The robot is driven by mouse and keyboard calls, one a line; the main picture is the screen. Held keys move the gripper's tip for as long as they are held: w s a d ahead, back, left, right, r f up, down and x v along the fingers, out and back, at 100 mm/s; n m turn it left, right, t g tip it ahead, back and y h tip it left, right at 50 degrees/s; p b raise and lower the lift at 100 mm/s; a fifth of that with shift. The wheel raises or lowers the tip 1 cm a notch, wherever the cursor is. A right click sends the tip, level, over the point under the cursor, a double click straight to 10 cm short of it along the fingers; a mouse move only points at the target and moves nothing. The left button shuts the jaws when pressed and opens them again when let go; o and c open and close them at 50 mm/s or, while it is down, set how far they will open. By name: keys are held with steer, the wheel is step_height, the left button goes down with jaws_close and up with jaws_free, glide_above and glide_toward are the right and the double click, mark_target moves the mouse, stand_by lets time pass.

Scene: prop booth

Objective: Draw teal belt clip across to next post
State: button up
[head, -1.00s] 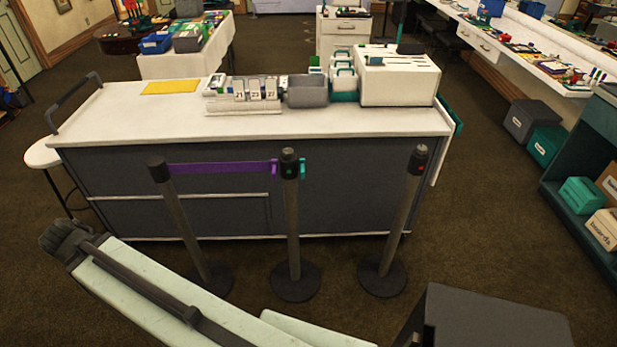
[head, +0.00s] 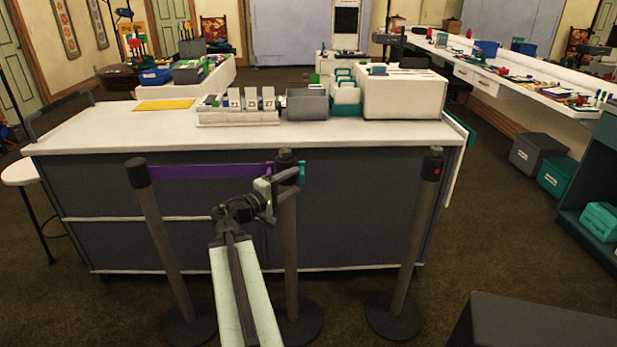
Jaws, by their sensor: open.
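The small teal belt clip (head: 302,172) sits at the right side of the head of the middle post (head: 289,230). A purple belt (head: 212,171) runs from the left post (head: 160,245) to the middle post. The right post (head: 411,235) stands apart, with a red mark near its top and no belt on it. My gripper (head: 284,186) is open in front of the middle post, just left of and slightly below the teal clip. It partly hides the post's upper part and the belt's right end. Whether it touches the post I cannot tell.
A long counter (head: 150,129) stands behind the posts, with number cards, a grey bin (head: 307,104) and a white box (head: 402,97) on it. A dark grey block (head: 535,322) is at the lower right. The space between the middle and right posts is clear.

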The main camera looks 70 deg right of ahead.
steer(key=x, duration=0.7)
steer(key=shift+d, duration=0.35)
steer(key=shift+s, duration=0.1)
jaws_close()
stand_by(0.9)
